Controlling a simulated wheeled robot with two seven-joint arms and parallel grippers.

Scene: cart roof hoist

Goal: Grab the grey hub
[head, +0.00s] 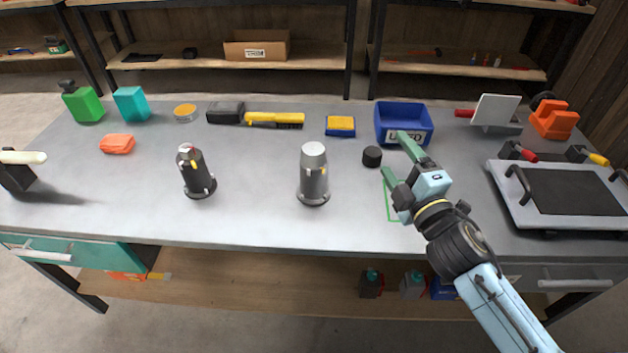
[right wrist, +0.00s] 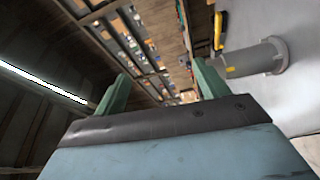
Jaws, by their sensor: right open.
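The grey hub (head: 313,180) stands upright near the middle of the grey workbench, with a pale top, a small yellow mark and a flanged foot. It also shows sideways in the right wrist view (right wrist: 252,60), beyond the right finger. My right gripper (head: 398,164) is open and empty, with green fingers, to the right of the hub and apart from it. Its two fingers also show in the right wrist view (right wrist: 160,90), with nothing between them. A darker hub (head: 196,176) stands upright further left. My left gripper is not in view.
A black cylinder (head: 372,156) and a blue bin (head: 404,139) are near my right gripper. A tray-like plate with black handles (head: 507,208) lies at right. A yellow tool (head: 275,120) and yellow-blue block (head: 340,126) lie behind the hub. The bench between the two hubs is clear.

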